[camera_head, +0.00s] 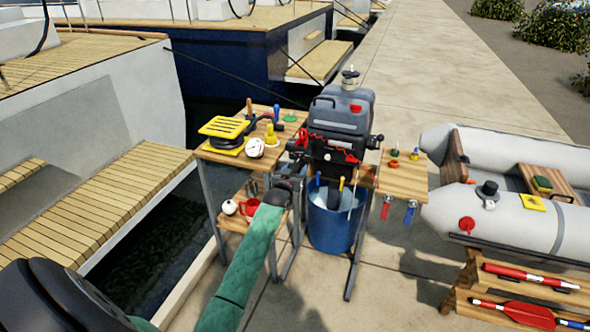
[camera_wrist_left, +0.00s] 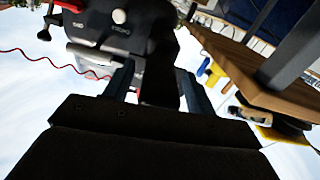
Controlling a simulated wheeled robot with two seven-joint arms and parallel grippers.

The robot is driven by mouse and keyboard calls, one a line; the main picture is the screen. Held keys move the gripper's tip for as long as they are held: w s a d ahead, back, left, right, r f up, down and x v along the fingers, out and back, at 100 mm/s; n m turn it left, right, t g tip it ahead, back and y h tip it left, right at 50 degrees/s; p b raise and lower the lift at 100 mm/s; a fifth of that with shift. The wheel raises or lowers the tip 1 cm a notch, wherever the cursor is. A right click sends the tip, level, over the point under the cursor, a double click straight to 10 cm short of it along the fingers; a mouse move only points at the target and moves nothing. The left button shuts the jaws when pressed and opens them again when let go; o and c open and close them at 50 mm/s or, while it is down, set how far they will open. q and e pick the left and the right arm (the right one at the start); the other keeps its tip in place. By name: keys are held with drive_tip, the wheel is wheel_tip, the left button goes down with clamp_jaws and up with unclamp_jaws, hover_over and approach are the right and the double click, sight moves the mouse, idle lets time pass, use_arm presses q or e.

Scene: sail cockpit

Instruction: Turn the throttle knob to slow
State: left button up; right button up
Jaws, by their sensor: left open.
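The throttle knob is hard to make out. The outboard motor (camera_head: 338,118), with its dark grey cowl and black front, stands on the stand in the head view. A round white knob (camera_wrist_left: 119,16) shows on the motor's dark front in the left wrist view, beside small white lettering I cannot read surely. My left gripper (camera_head: 299,172) is at the lower left of the motor's front. Its open fingers also show in the left wrist view (camera_wrist_left: 158,80). A dark part lies between or behind them; I cannot tell whether they touch it. My right gripper is out of view.
A wooden side table (camera_head: 222,158) left of the motor holds a yellow slatted item, a gauge and tools. A smaller right table (camera_head: 403,181) holds small parts. A blue bucket (camera_head: 331,228) stands below. A grey dinghy (camera_head: 535,205) lies at right.

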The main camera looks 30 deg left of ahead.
use_arm(q)
drive_tip(key=c, duration=1)
